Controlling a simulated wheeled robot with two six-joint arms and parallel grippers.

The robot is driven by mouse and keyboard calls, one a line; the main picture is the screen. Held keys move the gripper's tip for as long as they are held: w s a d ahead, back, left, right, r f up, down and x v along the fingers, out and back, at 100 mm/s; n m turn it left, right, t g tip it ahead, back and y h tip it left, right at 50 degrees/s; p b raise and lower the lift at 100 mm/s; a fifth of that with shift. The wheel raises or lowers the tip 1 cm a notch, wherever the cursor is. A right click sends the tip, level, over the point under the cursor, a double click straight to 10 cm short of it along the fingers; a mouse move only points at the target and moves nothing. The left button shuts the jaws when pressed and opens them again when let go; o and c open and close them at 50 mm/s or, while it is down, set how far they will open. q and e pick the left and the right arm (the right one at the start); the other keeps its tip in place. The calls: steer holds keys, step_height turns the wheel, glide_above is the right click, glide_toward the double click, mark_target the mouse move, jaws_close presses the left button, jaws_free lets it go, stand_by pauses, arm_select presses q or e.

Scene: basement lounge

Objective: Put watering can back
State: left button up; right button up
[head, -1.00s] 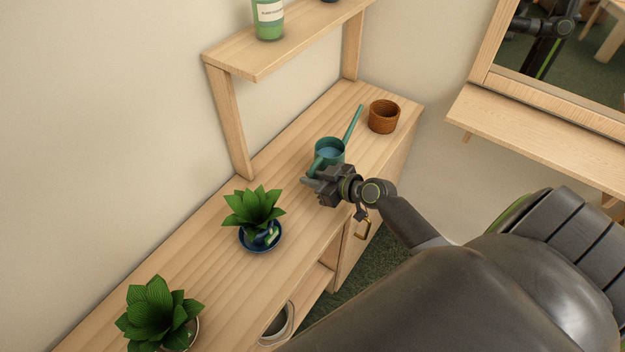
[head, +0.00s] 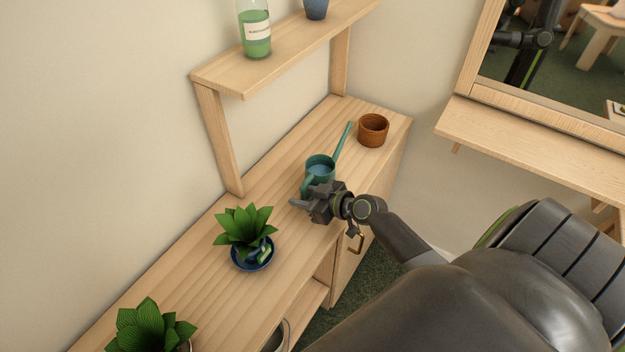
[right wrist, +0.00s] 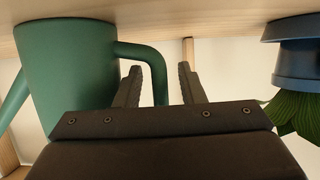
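The green watering can (head: 319,172) stands upright on the wooden cabinet top, its spout pointing to the back right and its handle toward my right gripper (head: 298,203). In the right wrist view, which is upside down, the watering can (right wrist: 68,65) has its base on the wood. There the fingers of my right gripper (right wrist: 159,75) are apart, with the can's handle between them and gaps visible beside it. The can's handle is partly hidden by the gripper in the head view. My left gripper is not in view.
A brown pot (head: 373,131) stands behind the can. A plant on a blue saucer (head: 253,266) and another plant (head: 150,328) stand to the left. A shelf (head: 225,78) above holds a green bottle (head: 255,35) and a blue cup (head: 316,9). A wooden ledge (head: 530,142) is at right.

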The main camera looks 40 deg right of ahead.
steer(key=b+v, duration=0.2)
steer(key=v, duration=1)
stand_by(0.3)
